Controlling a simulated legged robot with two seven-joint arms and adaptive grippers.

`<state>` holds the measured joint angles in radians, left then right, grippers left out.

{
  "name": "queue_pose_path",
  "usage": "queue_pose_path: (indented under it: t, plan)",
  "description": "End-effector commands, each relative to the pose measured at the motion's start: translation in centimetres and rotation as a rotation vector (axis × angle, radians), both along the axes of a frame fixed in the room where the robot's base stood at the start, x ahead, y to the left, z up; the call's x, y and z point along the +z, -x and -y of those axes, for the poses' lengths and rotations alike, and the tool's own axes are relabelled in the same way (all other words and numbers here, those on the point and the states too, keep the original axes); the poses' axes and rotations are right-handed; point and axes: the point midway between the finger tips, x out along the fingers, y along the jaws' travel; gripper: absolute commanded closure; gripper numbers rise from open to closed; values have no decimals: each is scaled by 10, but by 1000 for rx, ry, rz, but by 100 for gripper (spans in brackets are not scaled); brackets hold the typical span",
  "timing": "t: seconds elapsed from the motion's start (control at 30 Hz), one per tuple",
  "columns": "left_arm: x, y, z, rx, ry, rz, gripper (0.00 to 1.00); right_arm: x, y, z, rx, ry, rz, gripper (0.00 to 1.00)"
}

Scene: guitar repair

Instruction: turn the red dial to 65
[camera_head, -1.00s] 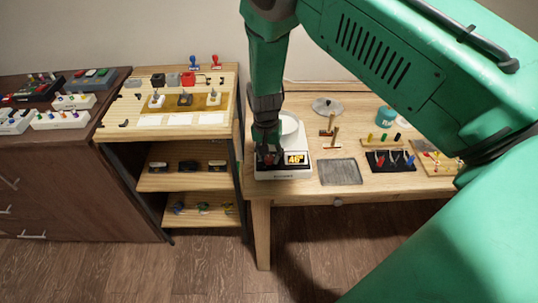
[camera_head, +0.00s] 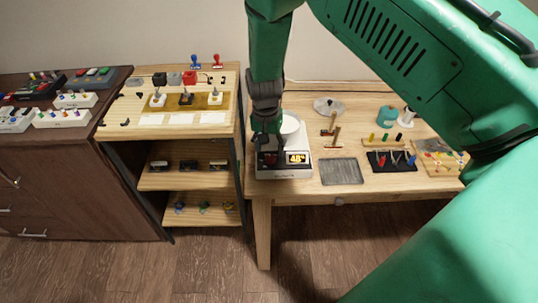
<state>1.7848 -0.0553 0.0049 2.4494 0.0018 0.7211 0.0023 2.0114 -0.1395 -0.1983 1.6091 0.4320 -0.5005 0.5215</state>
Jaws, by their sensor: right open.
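A white device (camera_head: 284,173) with a round white bowl-like top (camera_head: 290,127) stands at the left end of the wooden table. Its lit orange display (camera_head: 298,158) seems to read 48, though the digits are small. A small red dial (camera_head: 269,159) shows on the dark front panel, left of the display, partly hidden by my gripper. My right gripper (camera_head: 266,142) points down just above and behind the dial. It is open and holds nothing; whether a finger touches the dial cannot be told. My left gripper is not in view.
A grey tray (camera_head: 341,171) lies right of the device. A brush-like tool (camera_head: 334,138), a black mat (camera_head: 391,161) with tools and a teal container (camera_head: 387,116) are farther right. A wooden shelf unit (camera_head: 190,130) stands close on the left.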

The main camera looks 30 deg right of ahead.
Motion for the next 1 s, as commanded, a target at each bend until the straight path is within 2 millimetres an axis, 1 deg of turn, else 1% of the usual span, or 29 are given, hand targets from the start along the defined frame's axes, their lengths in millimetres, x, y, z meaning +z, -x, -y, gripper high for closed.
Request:
queue_pose_path:
  t: [0.03, 0.2, 0.3, 0.4, 0.57, 1.0]
  plan:
    - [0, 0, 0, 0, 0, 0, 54, 13, -2, -1, 0, 0, 3, 54]
    - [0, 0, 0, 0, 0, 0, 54, 48, -3, -3, -1, 0, 1, 54]
    - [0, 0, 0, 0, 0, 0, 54, 63, -4, -3, 0, 1, -1, 54]
    - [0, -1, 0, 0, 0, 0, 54, 74, -5, -4, 0, 0, -3, 54]
    - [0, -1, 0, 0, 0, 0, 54, 80, -4, -4, 0, -1, -5, 54]
    - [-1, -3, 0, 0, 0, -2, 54, 80, -4, -5, 0, -1, -5, 54]
